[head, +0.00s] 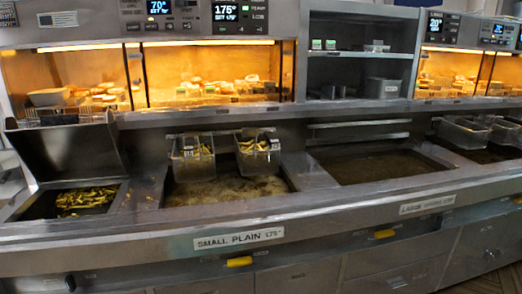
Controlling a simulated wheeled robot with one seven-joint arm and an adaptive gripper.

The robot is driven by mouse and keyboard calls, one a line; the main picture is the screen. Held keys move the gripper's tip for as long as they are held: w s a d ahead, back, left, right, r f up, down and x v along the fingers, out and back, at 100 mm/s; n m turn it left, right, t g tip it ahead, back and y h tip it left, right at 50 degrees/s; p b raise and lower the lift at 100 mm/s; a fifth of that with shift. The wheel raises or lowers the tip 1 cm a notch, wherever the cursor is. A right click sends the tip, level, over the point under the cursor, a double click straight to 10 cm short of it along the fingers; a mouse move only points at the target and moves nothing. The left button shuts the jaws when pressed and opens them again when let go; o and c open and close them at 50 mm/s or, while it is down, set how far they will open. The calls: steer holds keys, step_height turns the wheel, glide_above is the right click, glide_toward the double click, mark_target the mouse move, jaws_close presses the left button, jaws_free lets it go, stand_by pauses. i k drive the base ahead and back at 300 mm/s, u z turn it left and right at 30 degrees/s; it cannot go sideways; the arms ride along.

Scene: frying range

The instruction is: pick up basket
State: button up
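Two wire baskets hang side by side from a rail over the middle-left fryer, in the head view. The left basket (193,165) and the right basket (258,160) both hold pale yellow fries. They hang above bubbling oil in the fryer vat (228,190). More baskets (462,133) hang at the far right over another vat, and they look empty. My gripper cannot be made out in this view.
A vat with fries (86,199) lies at the left under a raised metal lid (70,150). An oil vat (370,166) right of centre has no basket over it. The steel front ledge (330,215) looks clear. Lit warming shelves (210,75) stand behind.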

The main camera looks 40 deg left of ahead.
mark_target(257, 152)
steer(key=u, duration=0.45)
steer(key=i, duration=0.8)
steer(key=u, duration=1.3)
steer(key=k, duration=0.25)
steer(key=u, duration=2.7)
steer(key=k, duration=1.5)
steer(key=z, duration=2.25)
